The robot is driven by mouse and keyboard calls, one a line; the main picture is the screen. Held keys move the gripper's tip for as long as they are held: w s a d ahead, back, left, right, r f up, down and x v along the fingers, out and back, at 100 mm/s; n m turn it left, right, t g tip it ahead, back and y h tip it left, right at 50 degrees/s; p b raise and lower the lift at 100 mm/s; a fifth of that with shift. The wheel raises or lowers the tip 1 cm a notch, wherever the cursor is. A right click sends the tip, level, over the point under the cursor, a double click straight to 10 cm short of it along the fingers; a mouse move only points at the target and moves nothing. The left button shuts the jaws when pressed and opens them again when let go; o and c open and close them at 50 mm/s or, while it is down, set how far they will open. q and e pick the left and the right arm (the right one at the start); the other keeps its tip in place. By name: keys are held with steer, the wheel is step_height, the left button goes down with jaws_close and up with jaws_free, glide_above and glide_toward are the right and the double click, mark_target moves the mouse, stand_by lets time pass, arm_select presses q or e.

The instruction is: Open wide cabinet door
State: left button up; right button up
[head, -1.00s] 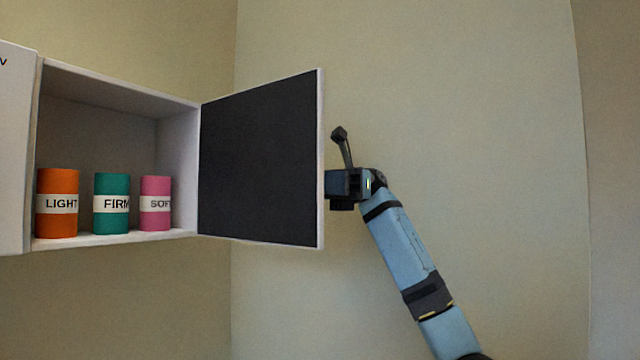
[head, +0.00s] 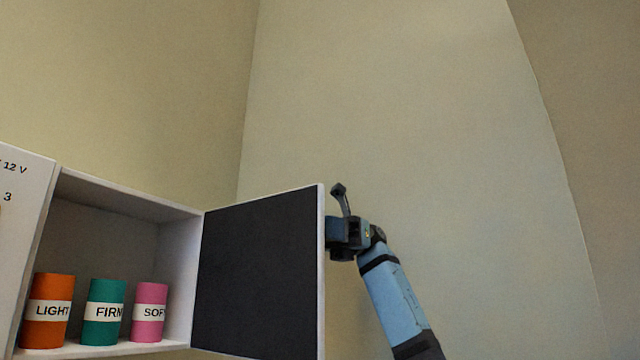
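The wide cabinet (head: 180,250) is white and wall-mounted at the lower left. Its door (head: 262,275) stands swung open to the right, with the dark inner face towards me and a white edge. My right gripper (head: 338,215) is just right of the door's free edge. One finger sticks up; the rest of the gripper is partly hidden behind the door, so I cannot tell whether it touches the door or is open or shut. My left gripper is not in view.
Inside the cabinet stand an orange roll (head: 46,335) marked LIGHT, a teal roll (head: 105,335) marked FIRM and a pink roll (head: 149,330) marked SOFT. A white panel with printing (head: 20,210) is at the left. Bare wall lies behind and to the right.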

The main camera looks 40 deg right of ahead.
step_height(320, 180, up, 9)
steer(key=shift+p, duration=0.3)
steer(key=shift+f, duration=0.1)
stand_by(0.4)
